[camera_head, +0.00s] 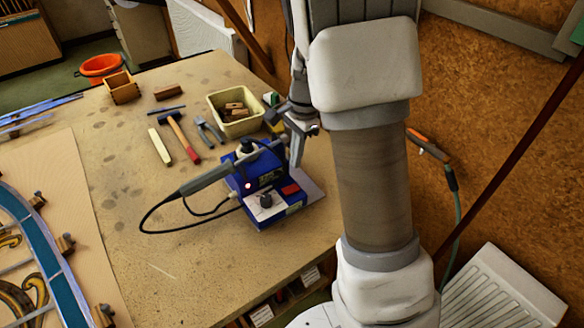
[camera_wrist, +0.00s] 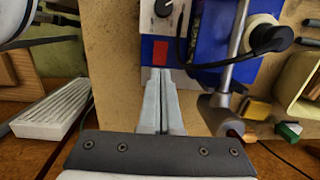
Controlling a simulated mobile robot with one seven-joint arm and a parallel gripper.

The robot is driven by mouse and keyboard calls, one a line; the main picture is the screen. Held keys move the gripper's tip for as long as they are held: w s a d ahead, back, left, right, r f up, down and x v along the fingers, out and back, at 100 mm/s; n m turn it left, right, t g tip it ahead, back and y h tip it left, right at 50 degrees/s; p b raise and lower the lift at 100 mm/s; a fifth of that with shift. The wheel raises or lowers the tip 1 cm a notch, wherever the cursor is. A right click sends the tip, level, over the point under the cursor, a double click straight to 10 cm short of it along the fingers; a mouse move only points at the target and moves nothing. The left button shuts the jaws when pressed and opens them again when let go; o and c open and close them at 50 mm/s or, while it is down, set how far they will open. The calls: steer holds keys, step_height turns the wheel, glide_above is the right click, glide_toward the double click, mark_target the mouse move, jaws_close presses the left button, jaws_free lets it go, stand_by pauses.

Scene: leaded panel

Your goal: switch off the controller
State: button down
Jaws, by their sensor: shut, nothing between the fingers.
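The controller (camera_head: 276,212) is a blue box with a pale front panel, a dark knob (camera_head: 266,200) and a red switch (camera_head: 290,189). A small pinkish light (camera_head: 248,185) shows on its left side. The wrist view shows the red switch (camera_wrist: 160,51), the knob (camera_wrist: 163,8) and the blue casing (camera_wrist: 212,45). My gripper (camera_head: 296,162) is shut and empty, beside the controller in the head view. In the wrist view its fingertips (camera_wrist: 159,72) are just below the red switch. I cannot tell whether they touch it.
A soldering iron (camera_head: 207,179) with a black cable lies across the holder beside the controller. A cream bin (camera_head: 236,112), a hammer (camera_head: 183,136) and pliers (camera_head: 209,130) lie behind. The leaded panel (camera_head: 40,255) is at left. Bare tabletop (camera_head: 180,275) lies in front.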

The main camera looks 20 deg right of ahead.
step_height(320, 180, up, 6)
glide_above(286, 189)
steer(key=d, duration=0.4)
steer(key=shift+w+a, duration=0.2)
steer(key=shift+a+r+b, duration=0.15)
steer(key=shift+a+b, duration=0.6)
steer(key=shift+b, duration=0.5)
steer(key=f, duration=0.4)
steer(key=a+f, duration=0.1)
steer(key=f, duration=0.9)
steer(key=shift+s+a+b, duration=0.2)
steer(key=shift+a+b, duration=0.1)
steer(key=shift+a, duration=0.05)
